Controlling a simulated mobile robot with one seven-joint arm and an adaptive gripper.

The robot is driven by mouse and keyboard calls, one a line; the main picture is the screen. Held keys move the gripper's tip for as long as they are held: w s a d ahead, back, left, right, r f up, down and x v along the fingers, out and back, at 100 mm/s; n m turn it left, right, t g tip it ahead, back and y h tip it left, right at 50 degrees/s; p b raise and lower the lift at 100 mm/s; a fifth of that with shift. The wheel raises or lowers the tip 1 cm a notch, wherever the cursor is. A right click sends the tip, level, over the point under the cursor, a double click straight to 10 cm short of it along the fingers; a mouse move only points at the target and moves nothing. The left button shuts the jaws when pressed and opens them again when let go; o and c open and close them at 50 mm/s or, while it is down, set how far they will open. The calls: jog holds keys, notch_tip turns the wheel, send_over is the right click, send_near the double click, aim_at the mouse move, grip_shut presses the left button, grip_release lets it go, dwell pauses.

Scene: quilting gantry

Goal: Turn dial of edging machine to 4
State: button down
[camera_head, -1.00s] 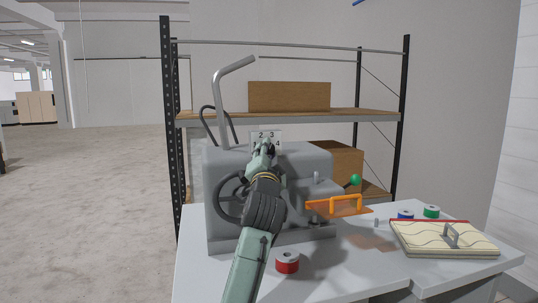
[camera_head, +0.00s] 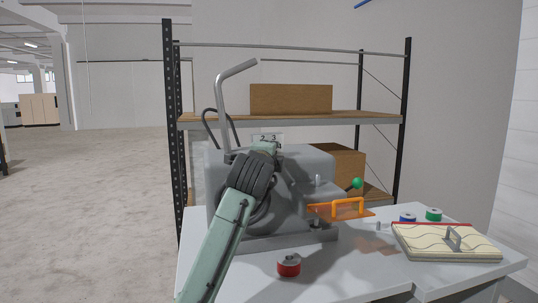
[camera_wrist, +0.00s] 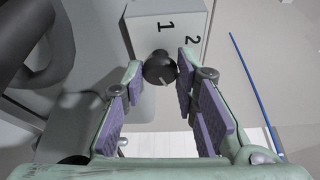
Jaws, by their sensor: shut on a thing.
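My gripper (camera_wrist: 160,70) is shut on the dial, a finger on each side. A pale mark shows on the dial's near face, but I cannot tell which number the dial is set to. In the head view my gripper and wrist hide the dial.
An orange guard (camera_head: 340,211) and a green-knobbed lever (camera_head: 357,184) are on the machine's right. A red spool (camera_head: 289,264), a blue spool (camera_head: 407,218), a green spool (camera_head: 433,214) and a quilted pad (camera_head: 445,242) are on the table (camera_head: 350,275). A shelf rack (camera_head: 290,117) stands behind.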

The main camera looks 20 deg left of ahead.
jog(key=shift+r+m, duration=0.15)
jog(key=shift+m, duration=0.35)
jog(key=c, duration=1.3)
grip_release()
jog(key=v, duration=1.2)
jog(key=shift+r, duration=0.15)
